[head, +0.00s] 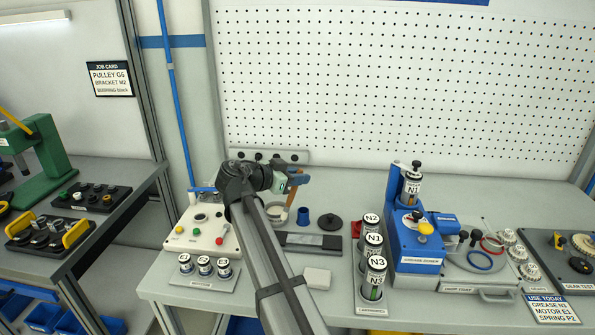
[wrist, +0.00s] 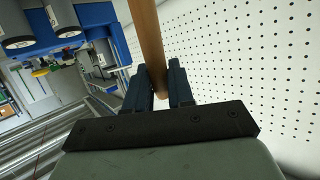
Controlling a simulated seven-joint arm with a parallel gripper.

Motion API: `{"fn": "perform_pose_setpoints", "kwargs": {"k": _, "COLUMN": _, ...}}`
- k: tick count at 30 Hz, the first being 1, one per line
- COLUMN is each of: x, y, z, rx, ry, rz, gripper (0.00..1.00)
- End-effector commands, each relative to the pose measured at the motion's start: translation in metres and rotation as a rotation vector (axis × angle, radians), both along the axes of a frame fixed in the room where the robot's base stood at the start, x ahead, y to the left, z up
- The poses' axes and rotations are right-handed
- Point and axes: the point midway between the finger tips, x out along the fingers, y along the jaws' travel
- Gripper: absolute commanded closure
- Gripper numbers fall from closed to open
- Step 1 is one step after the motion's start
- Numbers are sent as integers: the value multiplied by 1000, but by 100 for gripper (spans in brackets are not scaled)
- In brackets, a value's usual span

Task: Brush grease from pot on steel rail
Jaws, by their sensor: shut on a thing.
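My gripper (head: 292,180) is raised above the back of the bench in the head view, pointing right. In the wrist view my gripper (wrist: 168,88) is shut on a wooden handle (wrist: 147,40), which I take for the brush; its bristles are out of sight. The brown handle (head: 293,194) also shows in the head view, tilted below the fingers. A grey rail-like bar (head: 304,239) lies on a dark plate below and to the right. A pale round rim (head: 277,213), perhaps the grease pot, is partly hidden by my arm. A blue cup (head: 303,216) stands beside it.
A dark round lid-like disc (head: 332,225) lies right of the cup. A white block (head: 317,276) lies in front of the bar. Labelled canisters (head: 374,278) and a blue machine (head: 416,245) stand right. A white control box (head: 201,232) stands left. Pegboard closes the back.

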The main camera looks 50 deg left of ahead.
Motion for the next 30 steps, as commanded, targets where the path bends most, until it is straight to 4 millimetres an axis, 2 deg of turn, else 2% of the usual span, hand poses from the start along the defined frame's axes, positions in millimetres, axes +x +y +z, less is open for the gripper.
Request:
{"fn": "perform_pose_setpoints", "kwargs": {"k": 18, "x": -1, "y": 0, "z": 8, "rx": 0, "ry": 0, "rz": 0, "gripper": 100}}
{"fn": "perform_pose_setpoints", "kwargs": {"k": 23, "x": -1, "y": 0, "z": 0, "rx": -1, "ry": 0, "rz": 0, "gripper": 100}}
{"fn": "perform_pose_setpoints", "kwargs": {"k": 30, "x": -1, "y": 0, "z": -21, "rx": -1, "ry": 0, "rz": 0, "gripper": 100}}
